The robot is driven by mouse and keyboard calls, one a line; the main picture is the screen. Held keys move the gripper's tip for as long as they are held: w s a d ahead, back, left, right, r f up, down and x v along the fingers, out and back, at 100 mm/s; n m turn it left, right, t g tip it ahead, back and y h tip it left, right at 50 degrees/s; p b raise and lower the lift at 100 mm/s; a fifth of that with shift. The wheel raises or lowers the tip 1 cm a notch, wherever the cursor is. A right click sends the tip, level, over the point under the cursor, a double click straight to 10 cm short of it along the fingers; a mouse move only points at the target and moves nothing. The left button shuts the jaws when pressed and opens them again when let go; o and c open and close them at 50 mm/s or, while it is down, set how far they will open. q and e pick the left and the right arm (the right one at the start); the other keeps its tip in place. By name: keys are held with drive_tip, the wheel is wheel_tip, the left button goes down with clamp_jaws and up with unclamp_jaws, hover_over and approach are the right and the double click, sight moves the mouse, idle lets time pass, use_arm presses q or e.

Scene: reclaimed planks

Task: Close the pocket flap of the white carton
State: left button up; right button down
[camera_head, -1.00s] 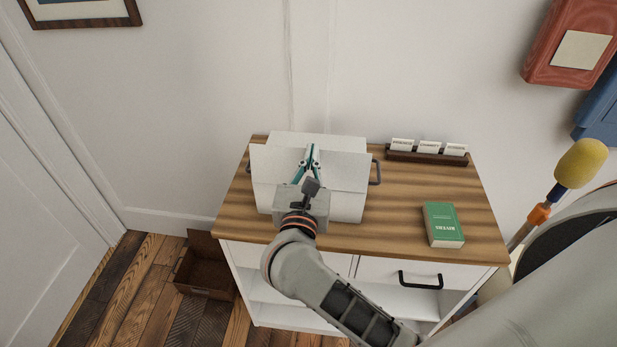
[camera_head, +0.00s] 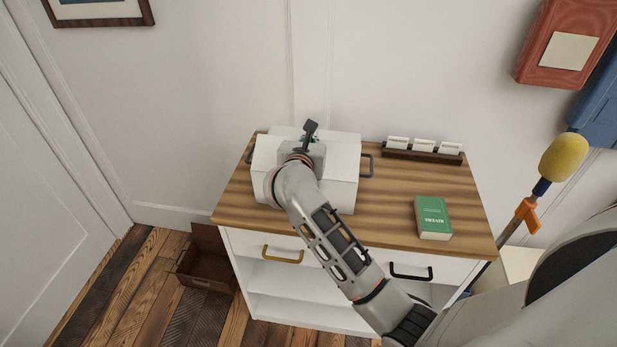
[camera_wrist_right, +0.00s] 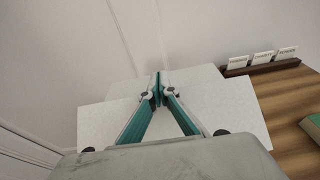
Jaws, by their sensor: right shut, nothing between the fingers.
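The white carton (camera_head: 342,196) stands at the back left of the wooden cabinet top. Its wide white flap (camera_head: 344,162) spans the upper front and also shows in the wrist view (camera_wrist_right: 100,122), on both sides of my fingers. Behind the flap lies the carton's top (camera_wrist_right: 202,78). My right gripper (camera_wrist_right: 158,86) is shut and empty, its fingertips over the middle of the flap's far edge; I cannot tell whether they touch it. My left gripper is not in view.
A dark card holder (camera_head: 424,154) and a green book (camera_head: 432,217) are on the right of the top (camera_head: 390,205). Dark handles (camera_head: 366,166) flank the carton. An open brown box (camera_head: 207,268) is on the floor at left. A yellow-headed tool (camera_head: 563,157) stands at right.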

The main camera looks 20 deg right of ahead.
drive_tip(key=shift+w+d+f, duration=0.1)
drive_tip(key=shift+w+f, duration=0.15)
drive_tip(key=shift+f, duration=0.25)
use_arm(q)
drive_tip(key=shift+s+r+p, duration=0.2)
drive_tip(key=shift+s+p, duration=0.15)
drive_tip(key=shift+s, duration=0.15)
use_arm(e)
drive_tip(key=shift+w+d+f+g+y, duration=0.15)
drive_tip(key=shift+w+d+f+g, duration=0.15)
drive_tip(key=shift+f, duration=0.35)
drive_tip(key=shift+w+d+f+g+y, duration=0.1)
drive_tip(key=shift+w+f+g+y, duration=0.2)
drive_tip(key=shift+f, duration=0.35)
drive_tip(key=shift+w+f, duration=0.1)
drive_tip(key=shift+f, duration=0.05)
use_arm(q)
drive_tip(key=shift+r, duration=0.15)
